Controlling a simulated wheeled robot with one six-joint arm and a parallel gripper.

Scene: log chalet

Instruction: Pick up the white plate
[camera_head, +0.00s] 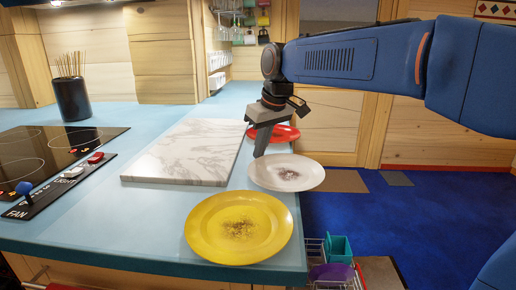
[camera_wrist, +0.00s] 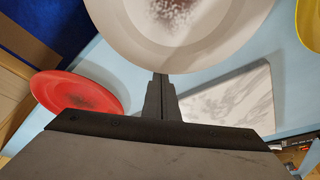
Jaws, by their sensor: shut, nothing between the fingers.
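The white plate (camera_head: 300,183) lies on the blue counter near its right edge, with a dark speckled smudge in its middle. It also shows in the wrist view (camera_wrist: 215,40), cut off by the top edge. My gripper (camera_head: 259,153) is shut and empty, pointing down at the plate's far-left rim. In the wrist view its fingertips (camera_wrist: 161,77) meet the plate's rim in the picture; I cannot tell whether they touch it.
A yellow plate (camera_head: 205,232) lies in front of the white plate, and a red plate (camera_head: 290,133) behind it. A marble board (camera_head: 185,150) lies to the left. Farther left are a cooktop (camera_head: 40,150) and a dark pot of sticks (camera_head: 71,100).

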